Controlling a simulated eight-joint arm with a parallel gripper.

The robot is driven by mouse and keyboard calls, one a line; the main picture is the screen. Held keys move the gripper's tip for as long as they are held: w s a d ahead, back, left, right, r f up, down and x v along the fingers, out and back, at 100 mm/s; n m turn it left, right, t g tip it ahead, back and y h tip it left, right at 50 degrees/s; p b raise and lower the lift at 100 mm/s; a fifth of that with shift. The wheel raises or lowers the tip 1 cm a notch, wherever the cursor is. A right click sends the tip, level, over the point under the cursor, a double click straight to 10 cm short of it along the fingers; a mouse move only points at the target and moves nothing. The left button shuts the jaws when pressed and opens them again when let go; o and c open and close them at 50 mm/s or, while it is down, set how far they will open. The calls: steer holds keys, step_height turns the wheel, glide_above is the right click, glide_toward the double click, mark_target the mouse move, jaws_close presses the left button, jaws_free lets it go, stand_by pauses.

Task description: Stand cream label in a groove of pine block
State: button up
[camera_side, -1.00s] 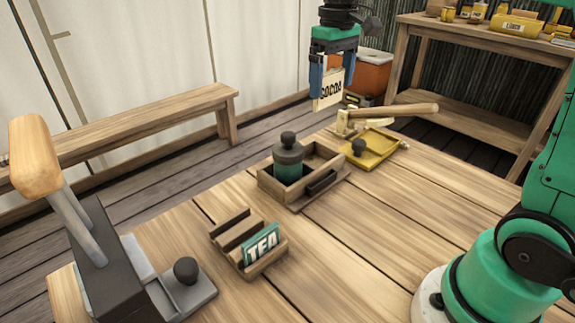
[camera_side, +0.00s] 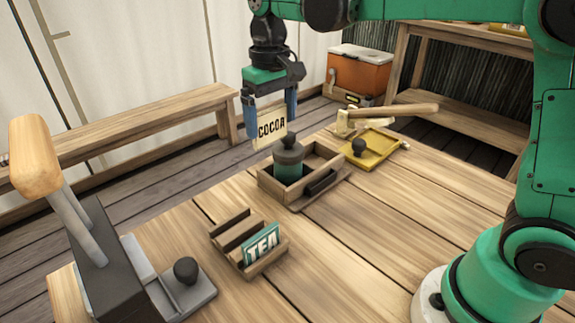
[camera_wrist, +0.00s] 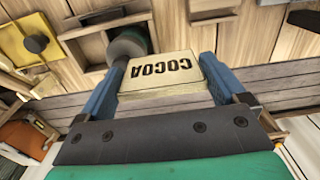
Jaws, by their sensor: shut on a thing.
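The cream label (camera_side: 271,129), printed COCOA, is held upright between the blue fingers of my gripper (camera_side: 268,122), above the table and just behind the wooden tray. In the wrist view the cream label (camera_wrist: 160,74) spans between both fingers of my gripper (camera_wrist: 163,85). The pine block (camera_side: 233,228) sits on the table in the side view, nearer the camera than the tray. A teal label (camera_side: 263,244) printed TEA stands tilted in its front groove. Its rear groove shows no label. The block also shows in part in the wrist view (camera_wrist: 211,10).
A wooden tray (camera_side: 268,188) holds a dark green jar with a knob (camera_side: 288,158). A yellow tray (camera_side: 375,150) and a mallet-like tool (camera_side: 390,112) lie behind it. A grey lever device (camera_side: 110,260) stands front left.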

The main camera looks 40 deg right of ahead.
steer(key=a+f, duration=0.6)
steer(key=a, duration=0.4)
steer(key=shift+s, duration=0.4)
steer(key=shift+f, duration=2.25)
steer(key=shift+f, duration=1.7)
stand_by(0.3)
steer(key=o, duration=0.9)
steer(key=shift+r, duration=0.1)
